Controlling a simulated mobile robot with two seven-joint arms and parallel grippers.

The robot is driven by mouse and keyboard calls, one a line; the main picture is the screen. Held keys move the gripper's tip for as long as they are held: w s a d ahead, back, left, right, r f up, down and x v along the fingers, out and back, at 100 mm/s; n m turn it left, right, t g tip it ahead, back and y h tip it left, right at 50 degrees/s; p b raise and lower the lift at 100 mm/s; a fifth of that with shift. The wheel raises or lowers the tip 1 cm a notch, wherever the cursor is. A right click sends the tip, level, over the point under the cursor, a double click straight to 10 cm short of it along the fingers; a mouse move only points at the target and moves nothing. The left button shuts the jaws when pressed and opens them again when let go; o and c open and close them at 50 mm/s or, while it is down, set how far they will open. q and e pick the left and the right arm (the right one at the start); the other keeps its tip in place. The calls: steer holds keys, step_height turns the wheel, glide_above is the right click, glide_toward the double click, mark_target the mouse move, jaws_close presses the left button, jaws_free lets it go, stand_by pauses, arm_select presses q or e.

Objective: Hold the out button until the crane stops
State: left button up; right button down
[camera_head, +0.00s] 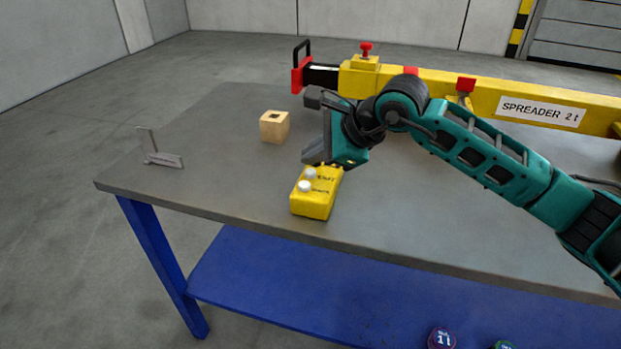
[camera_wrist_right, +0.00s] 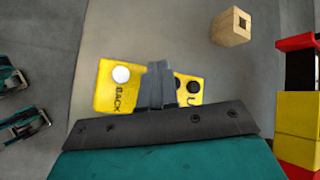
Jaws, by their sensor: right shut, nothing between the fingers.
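The yellow control pendant (camera_head: 314,205) lies on the grey table near its front edge. In the right wrist view the pendant (camera_wrist_right: 104,95) shows a white button (camera_wrist_right: 121,74) beside the word BACK, and dark buttons (camera_wrist_right: 194,87) at the right. My right gripper (camera_head: 316,160) is shut and empty, fingertips over the pendant's far part. Its fingers (camera_wrist_right: 157,80) hide the middle of the pendant, and I cannot tell whether they touch a button. The out label is not readable.
A yellow spreader beam (camera_head: 480,96) with red parts lies across the back of the table (camera_head: 225,125). A wooden block with a square hole (camera_head: 274,127) stands behind the pendant. A small grey bracket (camera_head: 162,158) is at the left. The table's left part is mostly clear.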

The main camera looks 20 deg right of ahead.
stand_by(0.8)
stand_by(0.5)
stand_by(0.6)
steer(key=shift+f+b, duration=0.4)
steer(key=shift+b, duration=0.05)
